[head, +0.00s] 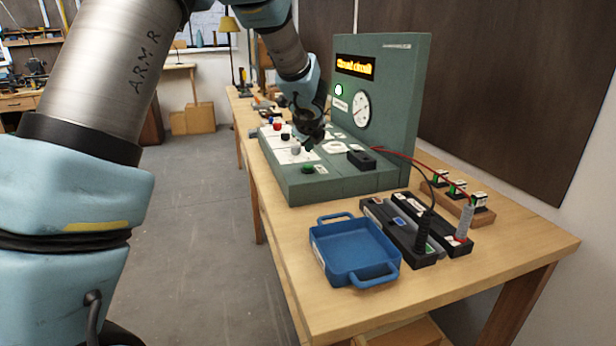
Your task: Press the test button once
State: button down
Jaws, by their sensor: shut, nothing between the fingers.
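A green tester (345,182) with a flat base and an upright panel stands on the wooden bench. A round green button (308,169) with a small label beside it sits at the base's front corner; I cannot read the label, so I cannot tell for sure that it is the test button. My gripper (308,146) points down over the base, just behind the green button in the picture. It is shut and holds nothing. Its fingertips are small and dark, and I cannot tell whether they touch anything.
The panel has a lit amber display (355,66), a lit round lamp (338,90) and a dial (361,110). Red, black and grey knobs sit on the base's left. A blue tray (345,236), black holders (385,225) with probes, and a wooden rack (455,203) stand nearer. The bench's front right corner is clear.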

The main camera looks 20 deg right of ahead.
aim_at(309, 167)
jog(key=shift+f+b, duration=0.85)
jog(key=shift+f, duration=0.45)
jog(key=shift+f, duration=0.1)
dwell(0.9)
jog(key=shift+f+b, duration=0.25)
jog(key=shift+b, duration=0.2)
jog(key=shift+f+b, duration=0.45)
jog(key=shift+b, duration=0.05)
dwell(0.5)
dwell(0.3)
jog(key=shift+r+p, duration=0.75)
jog(key=shift+r, duration=0.1)
jog(key=shift+r, duration=0.1)
notch_tip(309, 167, up, 5)
jog(key=p, duration=0.4)
jog(key=shift+p, duration=0.35)
